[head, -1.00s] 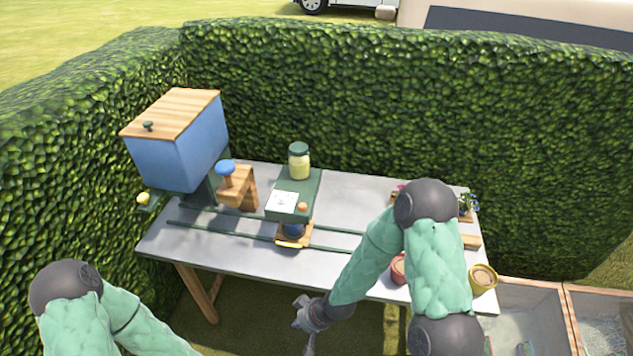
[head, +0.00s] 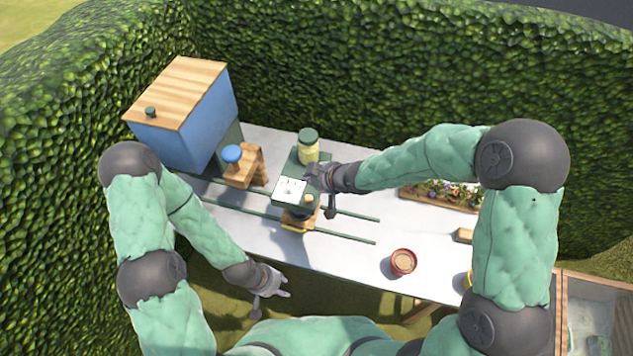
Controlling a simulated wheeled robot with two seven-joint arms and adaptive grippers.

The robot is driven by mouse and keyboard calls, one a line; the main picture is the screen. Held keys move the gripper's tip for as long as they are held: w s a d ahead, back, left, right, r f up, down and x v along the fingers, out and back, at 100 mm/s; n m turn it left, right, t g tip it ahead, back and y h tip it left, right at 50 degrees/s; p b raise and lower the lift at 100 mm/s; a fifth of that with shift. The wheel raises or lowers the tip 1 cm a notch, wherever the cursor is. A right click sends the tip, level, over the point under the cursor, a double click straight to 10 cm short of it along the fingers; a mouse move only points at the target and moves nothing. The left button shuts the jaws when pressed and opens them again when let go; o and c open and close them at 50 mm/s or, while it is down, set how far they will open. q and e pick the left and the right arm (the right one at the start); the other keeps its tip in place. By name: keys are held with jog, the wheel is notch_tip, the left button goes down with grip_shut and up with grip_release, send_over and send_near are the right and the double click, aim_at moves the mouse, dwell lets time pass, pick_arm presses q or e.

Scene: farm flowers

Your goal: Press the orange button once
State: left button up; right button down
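The orange button (head: 309,199) is a small round knob on the front right corner of the green machine (head: 312,170), beside a white dial panel (head: 289,190). My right gripper (head: 313,176) reaches in from the right over the machine. It is just above and behind the button in the head view; I cannot tell whether they touch. Its fingers are small and overlap the machine, so their opening is unclear. My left gripper (head: 283,286) hangs in front of the table's near edge, empty, with its fingers apart.
A blue box with wooden lid (head: 178,92) and a blue-topped wooden stand (head: 242,166) are to the left. A red pot (head: 403,262) and a flower tray (head: 440,200) are to the right.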

jog(key=shift+w+r, duration=0.1)
jog(key=shift+r, duration=0.2)
jog(key=shift+f, duration=0.1)
jog(key=b, duration=0.8)
send_over(310, 200)
notch_tip(310, 200, down, 7)
jog(key=shift+f, duration=0.2)
jog(key=shift+f+b, duration=0.35)
jog(key=shift+f, duration=0.3)
dwell(0.6)
jog(key=shift+f, duration=0.4)
